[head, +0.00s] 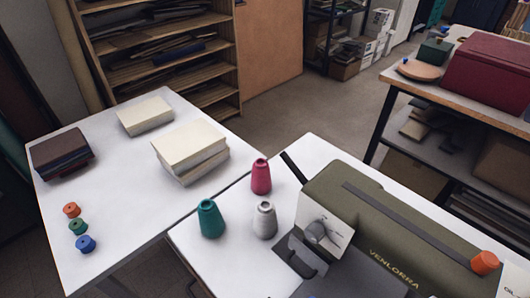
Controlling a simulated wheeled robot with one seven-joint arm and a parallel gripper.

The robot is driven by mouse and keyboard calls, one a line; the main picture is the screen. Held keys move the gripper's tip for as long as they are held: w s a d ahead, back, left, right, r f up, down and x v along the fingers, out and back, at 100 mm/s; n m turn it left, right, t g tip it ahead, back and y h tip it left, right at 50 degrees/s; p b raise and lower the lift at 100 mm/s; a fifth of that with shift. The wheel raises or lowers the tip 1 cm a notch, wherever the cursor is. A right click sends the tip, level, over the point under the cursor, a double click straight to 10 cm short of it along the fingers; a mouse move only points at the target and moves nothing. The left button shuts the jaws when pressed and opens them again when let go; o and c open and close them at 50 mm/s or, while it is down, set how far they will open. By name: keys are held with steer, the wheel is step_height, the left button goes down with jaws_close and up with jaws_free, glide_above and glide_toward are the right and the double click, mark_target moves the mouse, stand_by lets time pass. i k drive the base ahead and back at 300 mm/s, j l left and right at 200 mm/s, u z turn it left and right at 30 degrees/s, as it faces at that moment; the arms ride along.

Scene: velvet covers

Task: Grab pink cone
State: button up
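The pink cone (261,177) stands upright on the white table (190,236) in the middle of the head view. It is a thread-cone shape with a narrower top. A teal cone (211,219) stands to its front left and a white-grey cone (265,220) just in front of it. The three cones stand apart from each other. My gripper does not show in this view.
An olive machine (390,215) marked VENLORRA stands right of the cones, with a dark bar near the pink cone. The left table holds pale stacks (190,147), dark folded cloth (62,155) and small spools (78,227). An orange spool (485,262) sits on the machine.

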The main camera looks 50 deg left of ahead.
mark_target(261, 184)
steer(key=j+u, duration=0.1)
steer(key=u, duration=0.3)
steer(key=k+j+u, duration=0.1)
steer(key=u, duration=0.75)
